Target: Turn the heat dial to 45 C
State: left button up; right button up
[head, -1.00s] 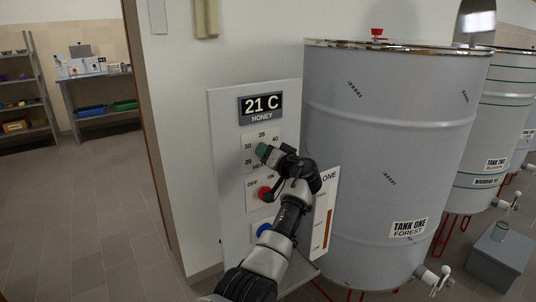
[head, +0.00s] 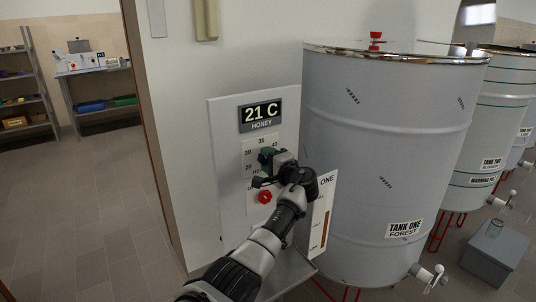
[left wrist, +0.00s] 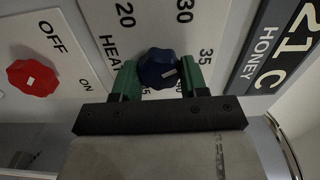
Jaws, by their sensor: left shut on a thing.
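The heat dial (left wrist: 158,68) is a dark blue knob with a white mark, on a white panel with printed numbers. My left gripper (left wrist: 160,78) is shut on it, its green fingertips on either side of the knob. The mark sits on the side of the knob toward 35 and 40; its exact reading is unclear. In the head view my left gripper (head: 268,161) hides the dial and part of the scale. The display (head: 261,112) reads 21 C, HONEY. My right gripper is not in view.
A red OFF/ON knob (head: 264,197) sits below the dial, and also shows in the left wrist view (left wrist: 33,78). The large grey drum TANK ONE (head: 385,150) stands close to the right of the panel. Open floor (head: 80,220) lies to the left.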

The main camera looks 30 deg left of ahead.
pick_arm(q)
jog(key=m+p, duration=0.4)
jog(key=m, duration=0.3)
jog(key=m+p, duration=0.5)
jog(key=m, duration=0.3)
jog(key=m+p, duration=0.5)
jog(key=m, duration=0.3)
jog(key=shift+s+f, duration=0.2)
jog(key=shift+s, duration=0.1)
jog(key=m, duration=0.3)
jog(key=shift+p, duration=0.4)
jog(key=shift+f+m, duration=0.1)
jog(key=shift+m, duration=1.5)
jog(key=shift+s, duration=0.1)
